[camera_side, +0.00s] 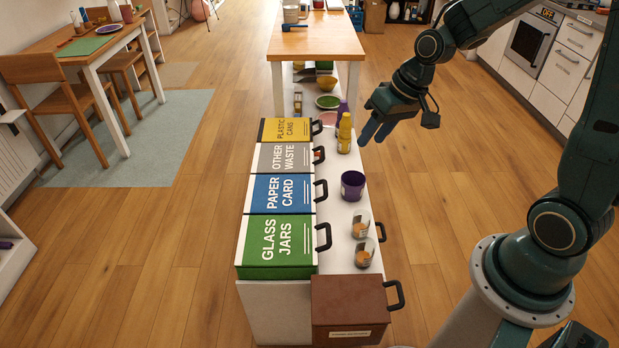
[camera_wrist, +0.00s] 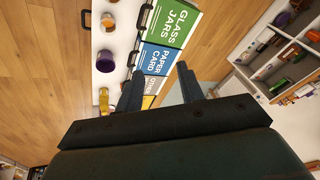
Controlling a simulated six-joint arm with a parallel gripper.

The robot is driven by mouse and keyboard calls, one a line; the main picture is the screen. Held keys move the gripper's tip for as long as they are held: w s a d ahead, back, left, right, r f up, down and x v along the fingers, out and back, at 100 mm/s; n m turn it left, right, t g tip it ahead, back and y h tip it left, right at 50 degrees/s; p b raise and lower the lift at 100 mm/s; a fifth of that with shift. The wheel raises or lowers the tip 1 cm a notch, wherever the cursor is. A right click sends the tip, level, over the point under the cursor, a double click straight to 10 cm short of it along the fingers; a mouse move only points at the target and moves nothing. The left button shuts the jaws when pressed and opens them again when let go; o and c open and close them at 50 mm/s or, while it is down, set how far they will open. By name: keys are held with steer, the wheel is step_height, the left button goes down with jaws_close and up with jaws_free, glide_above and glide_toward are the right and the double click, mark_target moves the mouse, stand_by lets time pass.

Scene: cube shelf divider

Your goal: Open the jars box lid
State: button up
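The glass jars box has a green lid (camera_side: 275,245) lettered GLASS JARS, lying flat and closed at the near end of a row of boxes. Its black handle (camera_side: 324,237) sticks out from the right side. In the wrist view the green lid (camera_wrist: 180,20) is at the top, with its handle (camera_wrist: 143,17) to the left. My gripper (camera_side: 374,134) is empty, its two blue fingers apart. It hangs in the air above and right of the far end of the row, away from the green lid. The wrist view shows the gripper (camera_wrist: 146,85) with a wide gap between its fingers.
Blue paper card (camera_side: 284,194), grey other waste (camera_side: 285,158) and yellow plastic cans lids (camera_side: 286,130) lie closed behind. On the white counter beside the handles stand a yellow bottle (camera_side: 344,134), a purple cup (camera_side: 352,186) and two glass jars (camera_side: 361,224). A brown box (camera_side: 350,302) is in front.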

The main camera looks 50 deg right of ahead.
steer(key=w+d+f+m+y, duration=0.1)
steer(key=w+d+f+m, duration=0.1)
steer(key=f, duration=0.5)
steer(key=w+d+f+m+y, duration=0.1)
steer(key=w+d+f, duration=0.1)
steer(key=f, duration=0.5)
steer(key=m, duration=0.4)
glide_toward(330, 233)
steer(key=shift+t+y, duration=0.4)
steer(key=v, duration=0.5)
steer(key=shift+s+d, duration=0.5)
steer(key=shift+x, duration=6.85)
jaws_close()
